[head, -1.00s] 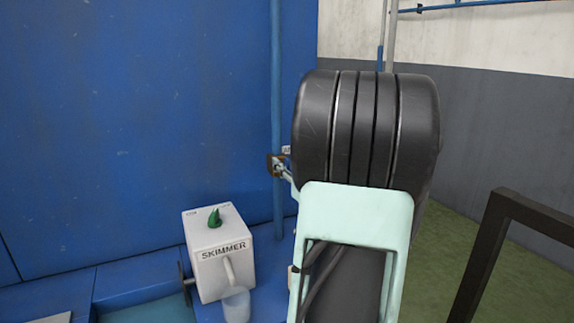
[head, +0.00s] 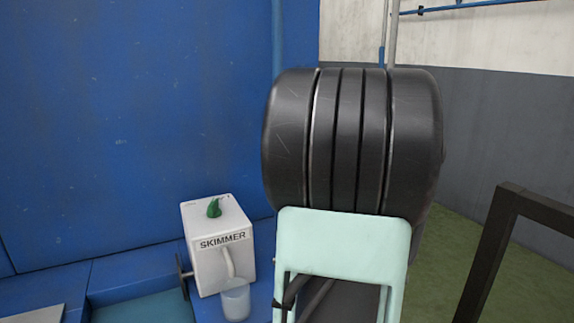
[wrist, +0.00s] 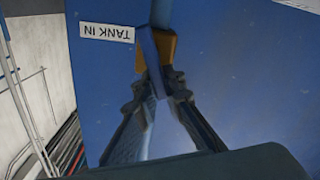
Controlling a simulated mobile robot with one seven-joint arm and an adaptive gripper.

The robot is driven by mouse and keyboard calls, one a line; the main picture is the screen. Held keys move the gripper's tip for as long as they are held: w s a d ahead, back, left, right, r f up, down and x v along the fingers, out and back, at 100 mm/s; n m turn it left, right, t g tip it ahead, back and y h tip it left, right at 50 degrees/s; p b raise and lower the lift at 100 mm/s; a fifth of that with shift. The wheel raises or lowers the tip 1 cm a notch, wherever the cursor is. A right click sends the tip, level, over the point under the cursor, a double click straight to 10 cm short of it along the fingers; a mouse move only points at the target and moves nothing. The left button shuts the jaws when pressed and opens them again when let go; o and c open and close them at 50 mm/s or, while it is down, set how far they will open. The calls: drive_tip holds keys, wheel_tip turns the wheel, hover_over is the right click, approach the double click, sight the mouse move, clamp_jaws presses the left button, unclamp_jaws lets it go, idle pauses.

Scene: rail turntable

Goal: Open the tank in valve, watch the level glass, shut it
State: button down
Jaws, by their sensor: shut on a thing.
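The tank in valve shows in the wrist view as a brass-coloured body (wrist: 170,46) on a blue pipe (wrist: 165,8), with a blue lever (wrist: 150,48). An upside-down TANK IN label (wrist: 106,32) is beside it. My gripper (wrist: 160,88) is at the lever's end, its two fingers on either side, shut on the lever. In the head view my arm hides the valve and my gripper. I cannot make out a level glass in either view.
A white SKIMMER box (head: 222,262) with a green knob (head: 214,208) and a spout stands left of my arm, a clear cup (head: 235,300) below the spout. A dark frame (head: 490,250) is at the right. A blue wall (head: 130,120) fills the left.

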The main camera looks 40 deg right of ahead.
drive_tip(key=shift+n, duration=0.3)
drive_tip(key=c, duration=2)
unclamp_jaws()
drive_tip(key=v, duration=0.7)
drive_tip(key=shift+s+a, duration=0.1)
drive_tip(key=shift+s, duration=0.15)
drive_tip(key=shift+r, duration=0.15)
